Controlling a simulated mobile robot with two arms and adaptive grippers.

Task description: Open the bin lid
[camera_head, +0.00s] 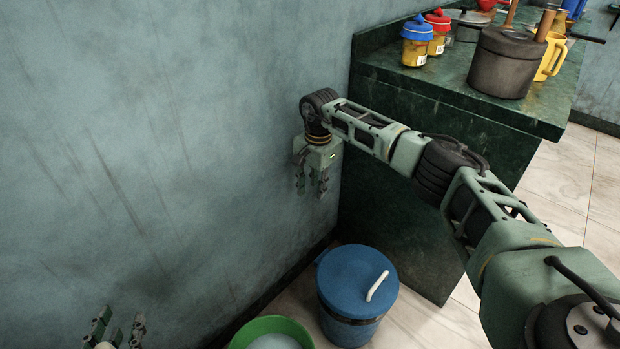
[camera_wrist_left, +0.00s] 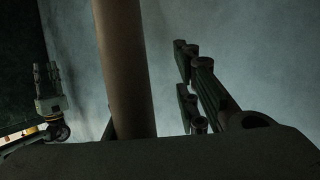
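The blue bin (camera_head: 337,312) stands on the floor at lower centre in the head view. Its blue lid (camera_head: 345,275) is closed and has a white bar handle (camera_head: 378,286) on top. My right gripper (camera_head: 311,190) points down above the bin and a little to its left, well apart from the lid. Its fingers are spread and empty. It also shows small at the left of the left wrist view (camera_wrist_left: 47,72). My left gripper (camera_head: 119,325) is at the bottom left edge of the head view, fingers up and apart, left of the bin.
A green bucket (camera_head: 244,335) with a pale inside stands left of the bin, cut by the picture's edge. A dark green counter (camera_head: 440,105) with a pot (camera_head: 500,66) and jars (camera_head: 415,50) rises behind and right. A blue-grey wall (camera_head: 180,130) fills the left.

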